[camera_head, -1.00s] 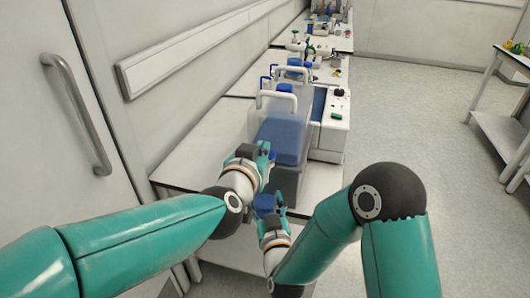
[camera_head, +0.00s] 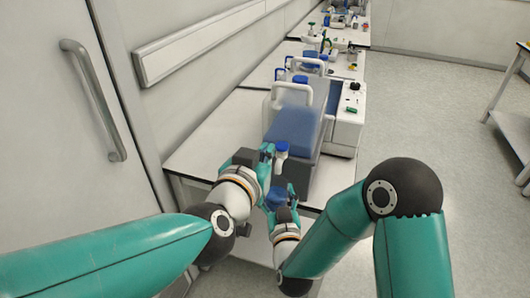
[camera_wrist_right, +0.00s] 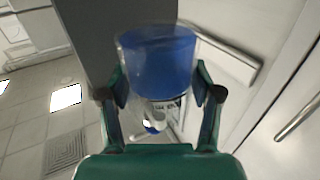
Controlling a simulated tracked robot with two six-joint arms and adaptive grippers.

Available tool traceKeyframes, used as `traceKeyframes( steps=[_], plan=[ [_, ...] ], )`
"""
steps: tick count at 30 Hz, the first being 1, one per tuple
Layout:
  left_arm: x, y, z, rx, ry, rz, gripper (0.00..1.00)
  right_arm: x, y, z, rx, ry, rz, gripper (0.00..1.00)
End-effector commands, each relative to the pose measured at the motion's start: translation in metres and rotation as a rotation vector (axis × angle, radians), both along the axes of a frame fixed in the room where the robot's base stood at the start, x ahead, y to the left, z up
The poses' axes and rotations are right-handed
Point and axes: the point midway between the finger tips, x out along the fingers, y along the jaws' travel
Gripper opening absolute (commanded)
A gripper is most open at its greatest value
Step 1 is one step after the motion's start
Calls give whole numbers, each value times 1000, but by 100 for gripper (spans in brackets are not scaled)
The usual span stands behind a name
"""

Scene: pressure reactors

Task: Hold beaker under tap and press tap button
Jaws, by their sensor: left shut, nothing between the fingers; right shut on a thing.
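A clear tank (camera_head: 297,125) of blue liquid with a white handle stands at the near end of the bench. A white tap with a blue top (camera_head: 281,148) shows on its near side. My left gripper (camera_head: 267,158) is shut and empty, just left of the tap; whether they touch I cannot tell. My right gripper (camera_head: 278,203) is shut on a clear beaker (camera_head: 276,196) below and in front of the tap. In the right wrist view the beaker (camera_wrist_right: 158,60) looks blue inside and sits between the fingers (camera_wrist_right: 160,92).
A white bench (camera_head: 215,140) runs along the left wall. Behind the tank are a white instrument (camera_head: 347,125) and further bottles and gear. A door with a handle (camera_head: 92,100) is at left.

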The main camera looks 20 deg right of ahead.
Motion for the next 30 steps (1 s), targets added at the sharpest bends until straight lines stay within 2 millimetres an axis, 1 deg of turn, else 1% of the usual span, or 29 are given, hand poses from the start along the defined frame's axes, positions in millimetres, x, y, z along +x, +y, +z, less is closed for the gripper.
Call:
traceKeyframes(
  steps=[24,26,30],
  plan=[
    [0,0,-21,0,0,0,0,-41,28,-1,0,-2,2,21],
    [0,0,-12,-1,-1,0,0,-43,30,3,-1,2,1,21],
    [0,0,-4,0,0,0,0,-48,34,2,0,3,0,21]
  ],
)
